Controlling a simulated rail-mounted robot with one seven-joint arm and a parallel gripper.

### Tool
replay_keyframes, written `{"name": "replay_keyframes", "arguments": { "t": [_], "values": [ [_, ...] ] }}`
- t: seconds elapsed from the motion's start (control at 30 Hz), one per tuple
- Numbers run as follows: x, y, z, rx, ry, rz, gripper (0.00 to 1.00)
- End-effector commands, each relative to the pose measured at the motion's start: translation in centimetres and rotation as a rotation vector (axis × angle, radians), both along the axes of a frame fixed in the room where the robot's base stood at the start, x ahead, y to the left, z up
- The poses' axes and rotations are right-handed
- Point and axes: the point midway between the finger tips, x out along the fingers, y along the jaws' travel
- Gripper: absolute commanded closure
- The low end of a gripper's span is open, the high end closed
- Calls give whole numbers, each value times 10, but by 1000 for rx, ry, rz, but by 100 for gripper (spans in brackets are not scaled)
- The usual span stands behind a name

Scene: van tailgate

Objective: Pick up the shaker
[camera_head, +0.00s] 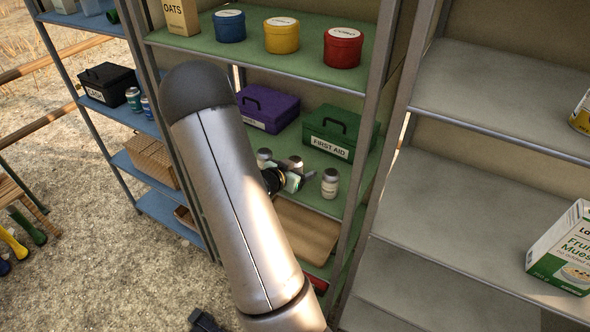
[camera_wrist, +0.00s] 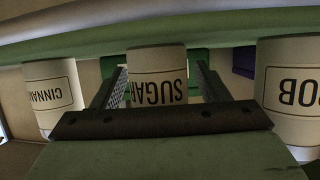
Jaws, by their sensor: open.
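Three pale shakers stand in a row on the green middle shelf. In the wrist view, which looks upside down, the shaker lettered SUGAR (camera_wrist: 158,88) shows between the fingers of my gripper (camera_wrist: 160,76). One lettered CINNA... (camera_wrist: 54,92) is at the left, and one with partly cut-off lettering (camera_wrist: 290,92) is at the right. In the head view they appear as a left shaker (camera_head: 264,156), a middle shaker (camera_head: 296,162) and a right shaker (camera_head: 330,184). My gripper (camera_head: 297,178) is open and empty in front of the middle one. Contact cannot be told.
A green first-aid box (camera_head: 340,133) and a purple box (camera_head: 265,108) stand behind the shakers. A wooden board (camera_head: 308,230) lies below. The upper shelf holds blue (camera_head: 229,27), yellow (camera_head: 281,37) and red (camera_head: 342,50) tins. A metal post (camera_head: 378,120) is at the right.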

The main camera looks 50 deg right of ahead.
Motion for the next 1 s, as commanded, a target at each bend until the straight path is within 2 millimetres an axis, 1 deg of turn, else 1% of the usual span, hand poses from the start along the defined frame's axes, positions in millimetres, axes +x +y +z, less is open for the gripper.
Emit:
{"name": "replay_keyframes", "arguments": {
  "t": [0.13, 0.17, 0.2, 0.27, 0.3, 0.33, 0.63, 0.77, 0.87, 0.93, 0.97, 1.0],
  "values": [
    [0, 0, 0, 0, 0, 0, 32],
    [0, 0, 0, 0, 0, 0, 35],
    [0, 0, 0, 0, 0, 0, 46],
    [0, 0, 0, 0, 0, 0, 62],
    [0, 0, 0, 0, 0, 0, 74],
    [0, 0, 0, 0, 0, 0, 82],
    [0, 0, 1, -1, -1, 0, 82],
    [0, 0, 7, -3, -2, -1, 82],
    [0, 0, 18, -3, -4, -1, 82],
    [1, 0, 31, -4, -7, 0, 82],
    [1, 3, 38, -4, -7, 1, 82],
    [0, 11, 46, -3, -6, 3, 82]
  ]
}}
